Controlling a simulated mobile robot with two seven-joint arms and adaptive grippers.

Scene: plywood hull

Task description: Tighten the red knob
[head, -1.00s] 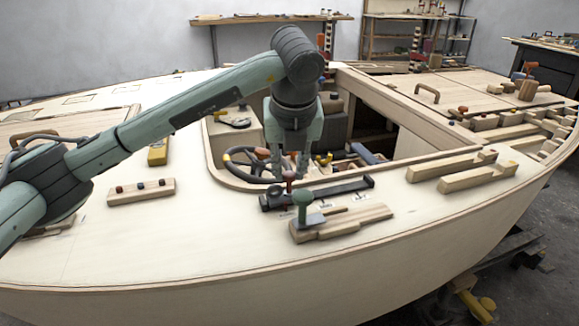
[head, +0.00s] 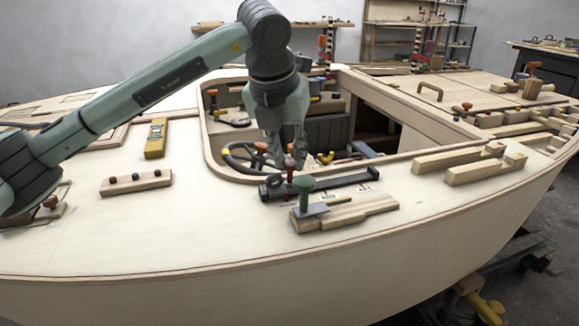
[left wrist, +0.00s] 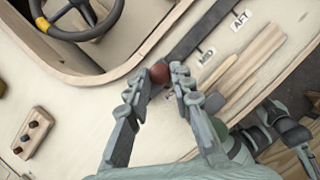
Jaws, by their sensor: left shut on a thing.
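The red knob (head: 290,164) stands on a stem at the left end of a black rail (head: 340,185) on the pale deck. In the left wrist view the red knob (left wrist: 159,74) sits between my two fingertips. My left gripper (head: 284,150) comes down from above, with its fingers shut on the knob; they partly hide it in the head view. The rail (left wrist: 205,30) runs past labels reading MID and AFT in the wrist view.
The cockpit opening with a steering wheel (head: 240,158) lies behind. A block with several small knobs (head: 136,182) and a yellow level (head: 156,138) lie left.

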